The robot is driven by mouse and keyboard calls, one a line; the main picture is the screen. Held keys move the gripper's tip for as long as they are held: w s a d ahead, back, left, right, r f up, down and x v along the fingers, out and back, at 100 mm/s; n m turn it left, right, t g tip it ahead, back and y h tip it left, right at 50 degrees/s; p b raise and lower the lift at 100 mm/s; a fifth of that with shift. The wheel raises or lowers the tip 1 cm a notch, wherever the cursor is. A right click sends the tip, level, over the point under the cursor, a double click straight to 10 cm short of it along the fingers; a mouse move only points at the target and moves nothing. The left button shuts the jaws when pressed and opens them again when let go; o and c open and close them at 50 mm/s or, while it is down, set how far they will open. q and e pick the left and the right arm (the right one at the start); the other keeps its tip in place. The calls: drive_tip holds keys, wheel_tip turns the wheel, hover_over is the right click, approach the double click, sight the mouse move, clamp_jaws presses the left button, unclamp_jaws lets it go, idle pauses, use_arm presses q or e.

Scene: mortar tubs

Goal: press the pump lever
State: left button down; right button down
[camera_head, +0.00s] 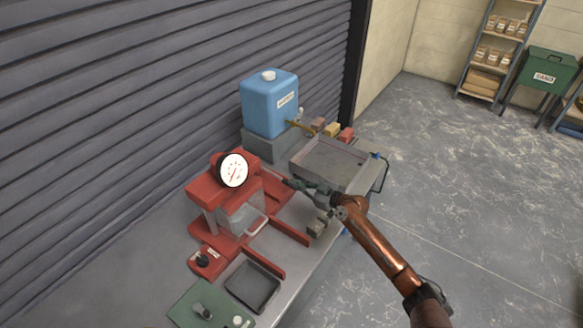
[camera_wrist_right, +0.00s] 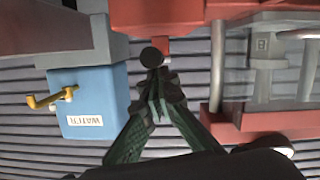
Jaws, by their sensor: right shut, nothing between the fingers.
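The red press (camera_head: 225,195) with a round white gauge (camera_head: 233,170) stands on the bench. In the right wrist view a round black knob (camera_wrist_right: 152,57) shows right at my fingertips, in front of a red block (camera_wrist_right: 158,14); it looks like the end of the pump lever, whose shaft I cannot make out. My right gripper (camera_head: 292,183) is shut and empty, just right of the press. In the wrist view its green fingers (camera_wrist_right: 158,90) meet close to the knob; I cannot tell whether they touch it. My left gripper is not in view.
A blue water tank (camera_head: 268,103) with a brass tap stands on a grey block behind. A grey metal tray (camera_head: 330,162) lies beyond my gripper. The floor at right is clear.

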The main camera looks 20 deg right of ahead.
drive_tip(key=shift+s+f, duration=0.25)
drive_tip(key=shift+f, duration=0.65)
drive_tip(key=s+d+r+p, duration=0.1)
drive_tip(key=s+d+r, duration=0.3)
drive_tip(key=s+r, duration=0.3)
drive_tip(key=shift+s+d, duration=0.15)
drive_tip(key=shift+s, duration=0.85)
idle(0.5)
